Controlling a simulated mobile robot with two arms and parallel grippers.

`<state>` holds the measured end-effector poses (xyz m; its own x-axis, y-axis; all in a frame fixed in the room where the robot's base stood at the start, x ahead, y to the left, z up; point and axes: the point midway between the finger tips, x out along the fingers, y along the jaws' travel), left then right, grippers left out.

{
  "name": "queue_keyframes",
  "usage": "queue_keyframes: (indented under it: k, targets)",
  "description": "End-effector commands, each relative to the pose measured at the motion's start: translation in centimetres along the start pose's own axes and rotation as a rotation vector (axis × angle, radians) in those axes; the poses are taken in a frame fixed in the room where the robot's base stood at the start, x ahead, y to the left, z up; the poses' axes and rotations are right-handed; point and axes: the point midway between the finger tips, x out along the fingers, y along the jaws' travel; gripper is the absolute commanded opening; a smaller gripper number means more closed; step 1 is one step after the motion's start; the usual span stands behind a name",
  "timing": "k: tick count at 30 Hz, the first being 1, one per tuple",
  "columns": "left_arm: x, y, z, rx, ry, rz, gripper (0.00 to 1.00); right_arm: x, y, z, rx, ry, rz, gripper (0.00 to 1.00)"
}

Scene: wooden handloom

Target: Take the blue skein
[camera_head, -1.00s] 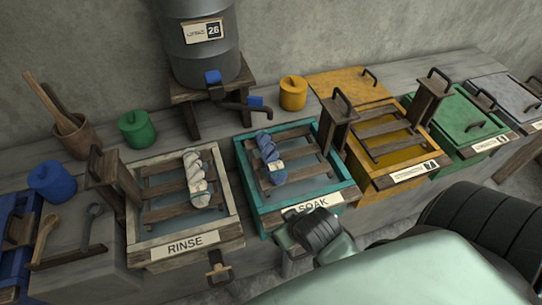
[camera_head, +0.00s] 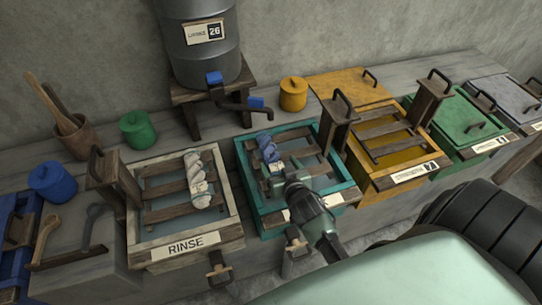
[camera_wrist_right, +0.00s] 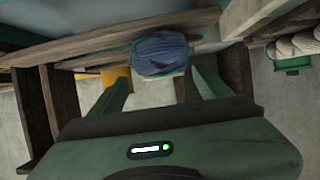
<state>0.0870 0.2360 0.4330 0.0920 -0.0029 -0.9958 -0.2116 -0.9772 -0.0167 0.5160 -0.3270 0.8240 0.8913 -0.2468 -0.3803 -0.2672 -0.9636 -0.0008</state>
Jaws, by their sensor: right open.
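The blue skein (camera_head: 267,147) lies on the wooden slats of the teal SOAK vat (camera_head: 244,180), its near part hidden by my right gripper. My right gripper (camera_head: 284,173) is over the near half of this vat, at the near end of the skein. In the right wrist view the end of the blue skein (camera_wrist_right: 160,53) shows between the two spread green fingers (camera_wrist_right: 158,82), with nothing held. I cannot tell whether a finger touches it. My left gripper is not in view.
The RINSE vat (camera_head: 238,236) on the left holds a white skein (camera_head: 196,180) on its slats. An upright wooden post with a handle (camera_head: 337,118) stands between the SOAK vat and the yellow vat (camera_head: 427,172). A barrel with a tap (camera_head: 213,78) stands behind.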

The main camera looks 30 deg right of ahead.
Motion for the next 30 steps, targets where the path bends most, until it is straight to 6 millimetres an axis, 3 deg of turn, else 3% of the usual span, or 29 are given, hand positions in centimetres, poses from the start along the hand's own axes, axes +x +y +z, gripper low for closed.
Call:
queue_keyframes:
  k: [12,20,23,28,30]
  targets:
    - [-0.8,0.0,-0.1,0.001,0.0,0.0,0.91,5.3,-0.6,-0.2,0.0,-0.001,0.001,0.78]
    - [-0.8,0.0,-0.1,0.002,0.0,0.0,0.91,5.6,-0.6,-0.1,0.0,-0.002,0.001,0.78]
    - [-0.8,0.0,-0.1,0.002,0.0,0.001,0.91,5.6,-0.6,-0.1,-0.001,-0.002,0.001,0.56]
    - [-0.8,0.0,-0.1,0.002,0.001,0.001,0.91,5.6,-0.6,-0.1,-0.001,-0.002,0.0,0.09]
    - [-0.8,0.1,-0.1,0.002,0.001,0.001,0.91,5.6,-0.6,-0.1,-0.001,-0.001,0.0,0.05]
